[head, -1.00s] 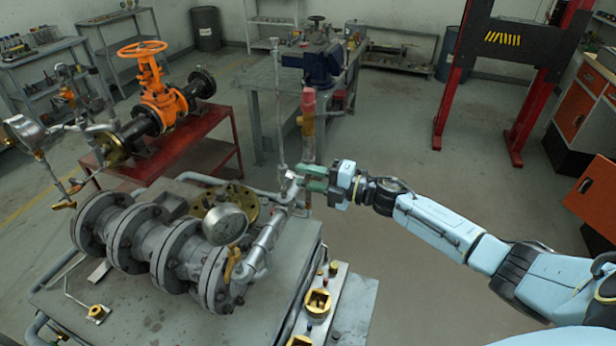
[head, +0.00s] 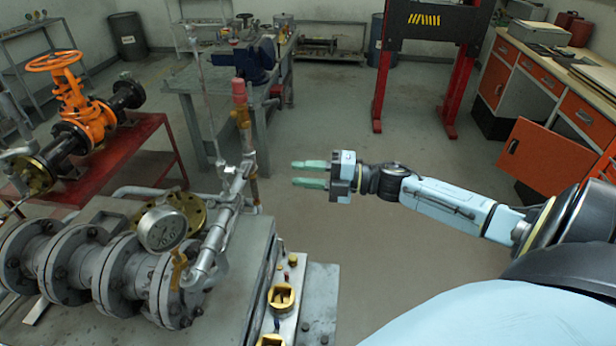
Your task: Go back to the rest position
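My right gripper (head: 308,174) is in the middle of the head view, with its two green fingers apart and nothing between them. It points left towards the pipe assembly, with a clear gap to the upright pipe with the red top (head: 240,100). My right arm runs from it to the lower right. The orange gate valve (head: 85,105) with its handwheel sits on the red table (head: 150,160) at the left. My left gripper does not show.
The flanged grey pipe assembly (head: 120,262) with a pressure gauge (head: 162,228) stands on a bench at the lower left. A blue vise (head: 245,62) is on a workbench behind. An orange cabinet door (head: 548,165) stands open at the right. Floor around my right gripper is clear.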

